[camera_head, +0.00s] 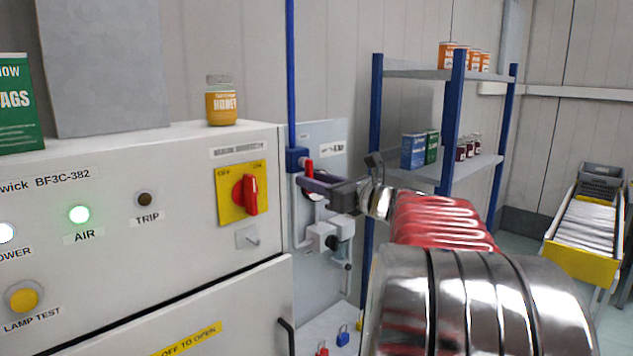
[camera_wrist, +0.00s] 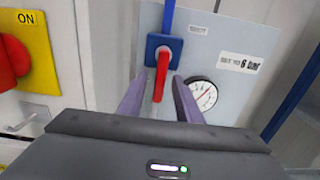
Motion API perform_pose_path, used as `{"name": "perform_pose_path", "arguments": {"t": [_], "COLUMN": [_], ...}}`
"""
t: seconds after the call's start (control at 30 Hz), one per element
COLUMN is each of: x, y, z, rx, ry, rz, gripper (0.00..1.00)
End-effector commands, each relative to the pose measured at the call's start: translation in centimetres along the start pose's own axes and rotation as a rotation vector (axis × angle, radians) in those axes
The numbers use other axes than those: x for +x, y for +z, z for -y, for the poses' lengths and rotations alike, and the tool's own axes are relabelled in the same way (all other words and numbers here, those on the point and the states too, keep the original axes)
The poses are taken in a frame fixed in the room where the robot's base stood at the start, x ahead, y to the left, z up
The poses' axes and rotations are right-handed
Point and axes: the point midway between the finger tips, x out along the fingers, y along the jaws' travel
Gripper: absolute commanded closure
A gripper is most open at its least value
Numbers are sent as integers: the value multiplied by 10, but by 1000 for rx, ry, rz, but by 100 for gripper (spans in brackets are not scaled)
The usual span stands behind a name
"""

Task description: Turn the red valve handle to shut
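The red valve handle (camera_head: 309,169) sits on a blue valve body (camera_head: 296,159) on the blue pipe beside the white machine. In the wrist view the handle (camera_wrist: 161,76) hangs down from the blue body (camera_wrist: 165,47), roughly in line with the pipe. My gripper (camera_head: 305,183) is at the valve, just at the handle's lower part. In the wrist view my gripper (camera_wrist: 157,97) is open, with one finger on each side of the handle and gaps visible. I cannot tell how deep the handle sits between the fingers.
A pressure gauge (camera_wrist: 203,94) is close to the right finger. A red rotary switch (camera_head: 244,194) on a yellow plate is left of the valve. A grey fitting (camera_head: 324,237) sits below. A blue-posted shelf (camera_head: 452,120) stands to the right.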

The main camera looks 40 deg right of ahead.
Motion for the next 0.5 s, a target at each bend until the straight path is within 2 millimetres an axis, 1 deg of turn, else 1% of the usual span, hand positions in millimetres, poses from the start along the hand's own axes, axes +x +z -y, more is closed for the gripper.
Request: {"name": "perform_pose_path", "arguments": {"t": [0.1, 0.5], "x": [0, 0], "y": [0, 0], "z": [0, 0], "rx": [0, 0], "ry": [0, 1], "rz": [0, 0], "gripper": [69, 97]}}
